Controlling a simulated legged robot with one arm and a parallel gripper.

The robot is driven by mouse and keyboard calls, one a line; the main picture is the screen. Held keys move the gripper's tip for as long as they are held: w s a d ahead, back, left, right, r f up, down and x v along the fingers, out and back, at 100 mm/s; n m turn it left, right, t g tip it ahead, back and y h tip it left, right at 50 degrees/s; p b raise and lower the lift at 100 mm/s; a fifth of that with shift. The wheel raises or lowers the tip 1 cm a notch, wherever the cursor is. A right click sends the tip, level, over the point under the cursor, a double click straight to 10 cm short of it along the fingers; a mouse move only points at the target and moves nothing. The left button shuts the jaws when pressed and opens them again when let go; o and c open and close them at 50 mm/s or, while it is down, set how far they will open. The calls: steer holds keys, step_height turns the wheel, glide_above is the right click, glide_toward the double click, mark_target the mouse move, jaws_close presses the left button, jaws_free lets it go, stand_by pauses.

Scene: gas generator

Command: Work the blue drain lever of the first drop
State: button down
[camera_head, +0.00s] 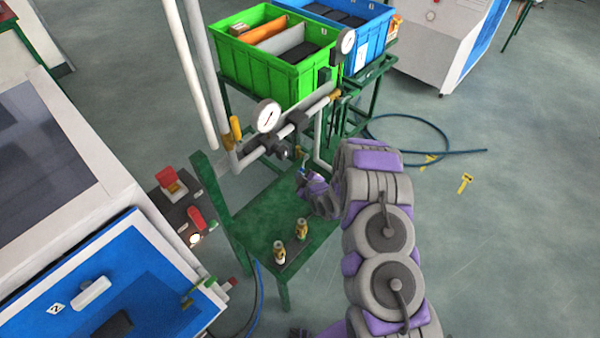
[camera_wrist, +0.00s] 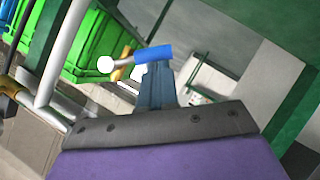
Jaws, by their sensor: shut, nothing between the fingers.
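The blue drain lever (camera_wrist: 153,53) shows in the wrist view as a short blue handle on a grey stem. The stem runs left to a pale round end. My gripper (camera_wrist: 158,68) is shut and empty, its fingertips just below the blue handle in the picture. I cannot tell whether they touch it. In the head view my gripper (camera_head: 303,172) is beside the pipework above the green stand, and my arm partly hides the area. The lever is too small to make out clearly there.
The green stand (camera_head: 262,222) carries two small brass fittings (camera_head: 290,242). A pressure gauge (camera_head: 267,115) and grey pipes are close behind my gripper. A green crate (camera_head: 265,62) and a blue crate (camera_head: 372,45) stand at the back. A blue hose (camera_head: 440,133) lies on the floor.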

steer(key=w+d+f+n+t+h+p, duration=0.1)
steer(key=w+d+f+n+t+p, duration=0.1)
steer(key=f, duration=0.3)
steer(key=shift+w+d+n+t+p, duration=0.2)
steer(key=shift+w+n+t+p, duration=0.35)
steer(key=shift+n+t+p, duration=0.3)
steer(key=shift+w+d+f, duration=0.1)
steer(key=shift+d, duration=0.05)
stand_by(0.3)
steer(key=p+v, duration=0.2)
steer(key=v, duration=1.5)
steer(key=shift+s, duration=0.25)
